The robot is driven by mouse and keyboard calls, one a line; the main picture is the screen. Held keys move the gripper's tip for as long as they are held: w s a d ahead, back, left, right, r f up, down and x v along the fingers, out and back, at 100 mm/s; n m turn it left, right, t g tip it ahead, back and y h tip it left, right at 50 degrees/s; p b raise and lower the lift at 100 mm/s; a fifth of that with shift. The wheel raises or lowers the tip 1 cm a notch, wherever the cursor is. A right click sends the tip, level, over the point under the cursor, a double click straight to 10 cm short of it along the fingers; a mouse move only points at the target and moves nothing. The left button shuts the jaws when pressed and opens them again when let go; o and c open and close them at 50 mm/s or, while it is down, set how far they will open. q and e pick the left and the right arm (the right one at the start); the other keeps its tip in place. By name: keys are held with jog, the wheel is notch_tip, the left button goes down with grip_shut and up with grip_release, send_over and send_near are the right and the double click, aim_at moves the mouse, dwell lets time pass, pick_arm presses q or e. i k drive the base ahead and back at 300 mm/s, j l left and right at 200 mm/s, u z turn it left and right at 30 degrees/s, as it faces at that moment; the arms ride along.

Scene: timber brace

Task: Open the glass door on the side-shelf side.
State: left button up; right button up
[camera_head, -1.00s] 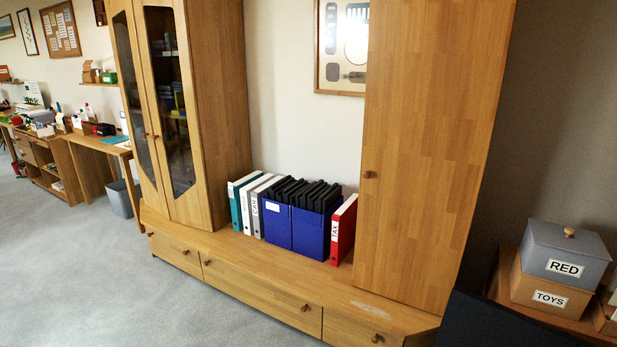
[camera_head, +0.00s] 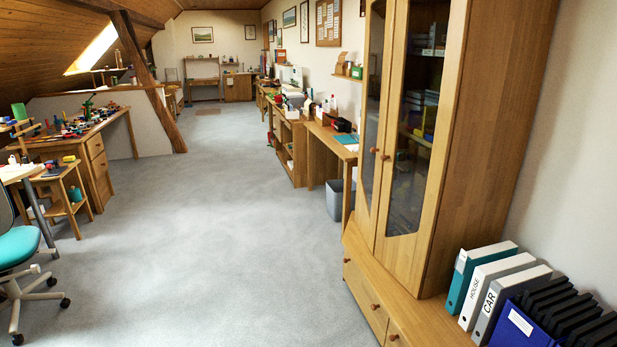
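The tall wooden cabinet (camera_head: 500,120) stands at the right of the head view. It has two glass doors side by side: a left glass door (camera_head: 377,95) and a right glass door (camera_head: 415,120). Both look shut. Each has a round wooden knob near the seam, a left knob (camera_head: 373,150) and a right knob (camera_head: 385,157). Books show dimly behind the right door's glass. The right door is on the side of the low shelf with binders (camera_head: 490,285). Neither of my grippers is in view.
Drawers (camera_head: 366,290) run below the doors. A grey bin (camera_head: 336,199) and a wooden desk (camera_head: 325,150) stand beyond the cabinet. A turquoise chair (camera_head: 18,250) and a small side table (camera_head: 62,190) are at the left. The grey carpet (camera_head: 220,230) between is clear.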

aim_at(370, 168)
jog(key=i+j+u, duration=0.1)
jog(key=i, duration=0.75)
jog(key=i+j+u, duration=0.1)
jog(key=i, duration=0.75)
